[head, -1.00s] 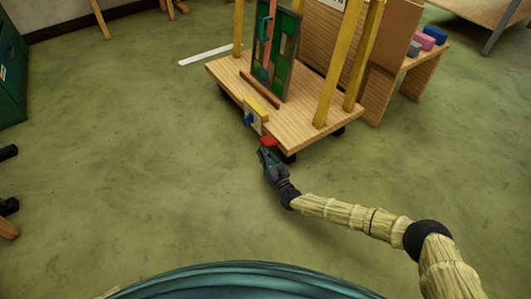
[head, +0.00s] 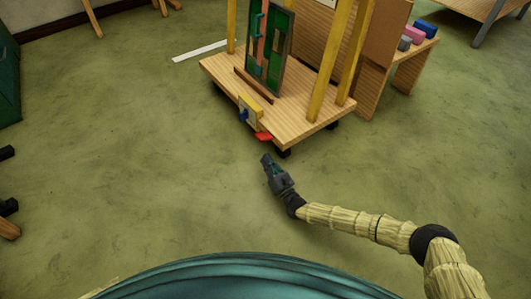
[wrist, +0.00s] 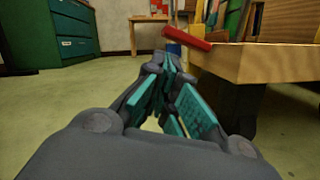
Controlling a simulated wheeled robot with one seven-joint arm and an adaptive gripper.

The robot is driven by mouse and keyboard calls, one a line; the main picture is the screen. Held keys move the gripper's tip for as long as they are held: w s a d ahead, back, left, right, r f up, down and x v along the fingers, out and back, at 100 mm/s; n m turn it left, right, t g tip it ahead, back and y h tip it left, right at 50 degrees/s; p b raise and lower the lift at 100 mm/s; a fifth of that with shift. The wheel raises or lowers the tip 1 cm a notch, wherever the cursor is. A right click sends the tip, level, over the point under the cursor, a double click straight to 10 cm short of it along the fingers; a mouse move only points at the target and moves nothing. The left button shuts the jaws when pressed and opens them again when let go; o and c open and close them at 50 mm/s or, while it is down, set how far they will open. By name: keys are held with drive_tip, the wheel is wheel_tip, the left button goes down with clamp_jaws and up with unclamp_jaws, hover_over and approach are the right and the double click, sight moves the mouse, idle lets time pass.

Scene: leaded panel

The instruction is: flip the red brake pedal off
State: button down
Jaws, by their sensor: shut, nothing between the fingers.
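The red brake pedal (head: 264,136) sticks out from the near edge of the wooden cart (head: 310,125), beside a small plate with a blue part (head: 243,114). In the wrist view the pedal (wrist: 188,39) is a red bar, tilted down to the right, beyond and slightly above my fingertips. My gripper (head: 266,158) is shut and empty, a little below the pedal in the head view with floor showing between them. In the wrist view its teal-padded fingers (wrist: 168,62) meet at the tips. The pedal's mount is partly hidden there.
A green leaded panel (head: 268,50) stands on the cart between yellow posts (head: 331,65). A bench with pink and blue blocks (head: 416,32) is behind at right. Green drawers (wrist: 50,32) stand far left. Open floor lies left of the cart.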

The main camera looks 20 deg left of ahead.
drive_tip(key=v, duration=0.3)
drive_tip(key=shift+s, duration=0.1)
drive_tip(key=shift+d, duration=0.1)
drive_tip(key=shift+r, duration=0.1)
